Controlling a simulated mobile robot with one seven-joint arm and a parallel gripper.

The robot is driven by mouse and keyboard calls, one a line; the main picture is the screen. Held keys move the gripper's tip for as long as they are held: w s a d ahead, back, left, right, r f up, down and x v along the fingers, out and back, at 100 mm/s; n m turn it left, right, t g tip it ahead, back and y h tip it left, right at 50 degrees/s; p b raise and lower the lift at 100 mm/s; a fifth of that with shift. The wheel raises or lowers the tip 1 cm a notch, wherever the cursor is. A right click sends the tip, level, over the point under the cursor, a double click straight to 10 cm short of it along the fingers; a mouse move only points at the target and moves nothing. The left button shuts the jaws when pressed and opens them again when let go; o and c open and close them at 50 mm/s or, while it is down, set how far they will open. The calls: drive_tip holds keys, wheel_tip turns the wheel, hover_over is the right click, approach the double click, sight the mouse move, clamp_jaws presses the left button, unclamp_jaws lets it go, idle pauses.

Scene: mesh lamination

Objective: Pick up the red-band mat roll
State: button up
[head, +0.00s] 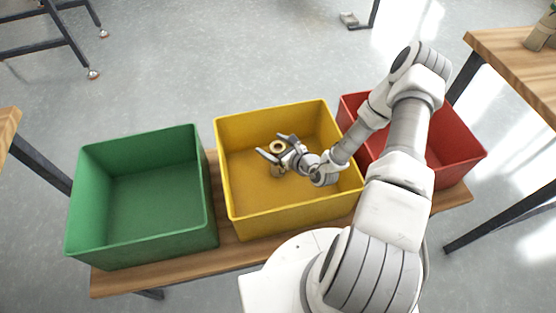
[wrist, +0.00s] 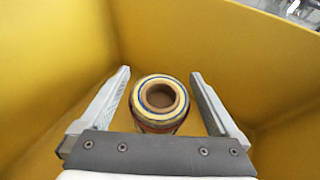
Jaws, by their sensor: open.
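A mat roll (head: 277,147) stands upright in the yellow bin (head: 240,205), its open core facing up. In the wrist view the roll (wrist: 160,121) shows a brown core, a pale rim with blue and yellow edges, and a reddish strip low on its near side. My gripper (head: 273,145) is inside the bin, open, with its fingers spread. In the wrist view the fingers (wrist: 160,74) lie left and right of the roll, with gaps on both sides. The roll's lower part is hidden by the gripper body.
The green bin (head: 82,200) on the left looks empty. The red bin (head: 470,160) on the right is partly hidden by my arm. All three bins stand on a wooden bench (head: 120,283). The yellow bin's walls rise around my gripper. A wooden table (head: 510,65) stands at right.

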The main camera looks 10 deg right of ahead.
clamp_jaws()
idle(0.3)
idle(0.3)
